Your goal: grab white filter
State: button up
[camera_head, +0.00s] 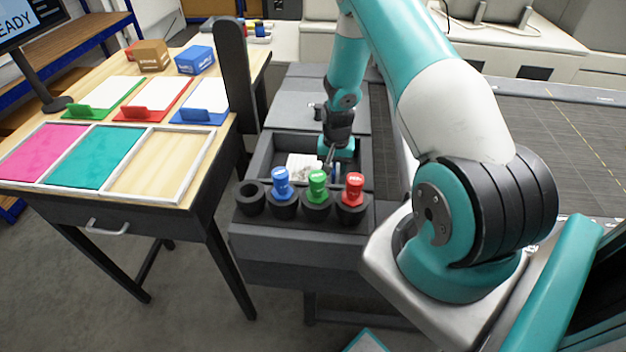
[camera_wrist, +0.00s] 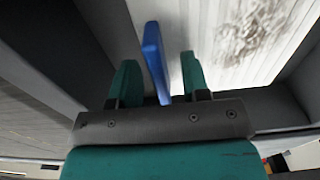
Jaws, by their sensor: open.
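The white filter (camera_head: 300,162) lies in the dark grey bin, with grey dirt marks on its pleated face. In the wrist view the filter (camera_wrist: 262,35) fills the upper right. A narrow blue upright piece (camera_wrist: 155,60) stands at its left side; I cannot tell for sure whether it is part of the filter. My gripper (camera_head: 328,158) is down in the bin at the filter's right side. In the wrist view my gripper (camera_wrist: 158,72) is open, with the blue piece between its two teal fingers and gaps showing on both sides.
The dark bin wall (camera_head: 262,158) surrounds the filter closely. Blue (camera_head: 282,182), green (camera_head: 318,184) and red (camera_head: 353,187) knobbed pieces stand in black holders in front, beside an empty holder (camera_head: 251,198). A wooden table (camera_head: 190,135) with coloured trays is at left.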

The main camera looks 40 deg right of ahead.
jog(key=shift+r, duration=0.1)
jog(key=shift+c, duration=0.4)
grip_shut()
